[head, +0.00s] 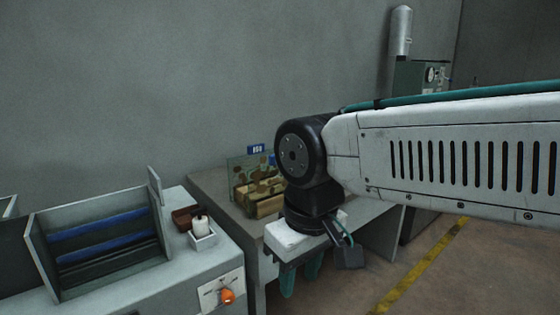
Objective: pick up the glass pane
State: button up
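A thin, greenish see-through panel (238,166), which looks like the glass pane, stands upright on the grey bench at the centre, behind a wooden block or box. Brown round spots show on or through it; I cannot tell which. My arm's dark wrist covers the area just right of it. My gripper (301,284) hangs below the wrist, in front of and to the right of the panel. Its two teal fingers point down with a gap between them, and nothing shows between them. The gripper looks open.
A grey machine top (190,262) at the left carries a rack with blue bars (100,237) and a small tray with a white bottle (201,228). An orange knob (227,296) is on its front. The wooden box (262,205) sits near my wrist. Open floor lies at the right.

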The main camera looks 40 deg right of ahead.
aim_at(264, 183)
jog(key=u, duration=0.2)
jog(key=k, duration=0.35)
jog(key=z, duration=0.95)
jog(key=i, duration=1.45)
jog(key=u, duration=0.7)
